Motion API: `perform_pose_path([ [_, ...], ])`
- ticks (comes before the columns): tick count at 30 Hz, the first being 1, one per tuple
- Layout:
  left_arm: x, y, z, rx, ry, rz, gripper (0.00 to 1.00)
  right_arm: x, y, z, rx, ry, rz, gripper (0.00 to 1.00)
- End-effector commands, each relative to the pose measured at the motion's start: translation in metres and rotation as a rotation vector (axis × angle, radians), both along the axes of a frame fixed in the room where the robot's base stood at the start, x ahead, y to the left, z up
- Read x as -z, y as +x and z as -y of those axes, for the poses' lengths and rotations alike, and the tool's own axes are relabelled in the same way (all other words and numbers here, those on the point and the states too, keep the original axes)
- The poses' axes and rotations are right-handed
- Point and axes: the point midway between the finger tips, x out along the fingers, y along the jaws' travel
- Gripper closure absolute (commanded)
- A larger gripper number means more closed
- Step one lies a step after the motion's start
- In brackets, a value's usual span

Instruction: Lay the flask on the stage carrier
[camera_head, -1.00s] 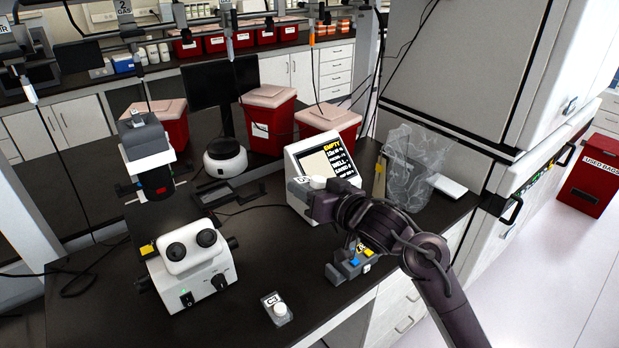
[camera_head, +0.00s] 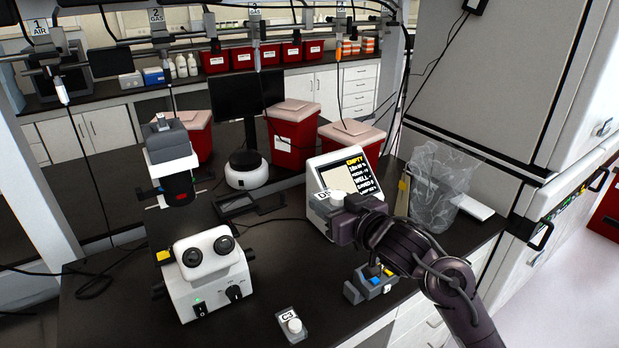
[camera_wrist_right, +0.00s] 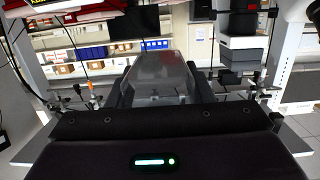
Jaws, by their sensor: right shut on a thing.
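A grey flask with a white cap and a "D" label (camera_head: 322,204) is held in my right gripper (camera_head: 338,218), raised in front of the small display unit. In the right wrist view the flask (camera_wrist_right: 158,76) shows as a clear, tapered body between the two dark fingers. The right gripper is shut on it. A black rectangular frame that looks like the stage carrier (camera_head: 232,212) lies on the bench beside the microscope (camera_head: 207,275), left of the held flask and apart from it. My left gripper is out of view.
A capped flask labelled C3 (camera_head: 291,325) lies at the front bench edge. The display unit (camera_head: 343,178) reads EMPTY. A grey block with blue and yellow parts (camera_head: 370,284) sits below my arm. A clear bag (camera_head: 440,188) stands right; red bins (camera_head: 292,140) stand behind.

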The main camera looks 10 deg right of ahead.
Motion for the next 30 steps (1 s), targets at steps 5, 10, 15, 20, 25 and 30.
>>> perform_pose_path([
  [5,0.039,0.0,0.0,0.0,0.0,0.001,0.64,0.068,-0.027,-0.012,0.031,0.003,-0.013,0.94],
  [10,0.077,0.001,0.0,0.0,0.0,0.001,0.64,0.136,-0.067,-0.01,0.125,0.005,-0.013,0.94],
  [15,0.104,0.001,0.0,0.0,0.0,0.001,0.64,0.184,-0.105,0.004,0.239,0.004,-0.011,0.94],
  [20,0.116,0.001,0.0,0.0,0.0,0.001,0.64,0.208,-0.127,0.016,0.314,0.001,-0.006,0.94],
  [25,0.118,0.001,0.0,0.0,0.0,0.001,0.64,0.213,-0.135,0.022,0.343,0.001,-0.002,0.94],
  [30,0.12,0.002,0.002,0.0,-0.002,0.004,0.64,0.212,-0.132,0.021,0.343,0.002,0.001,0.94],
])
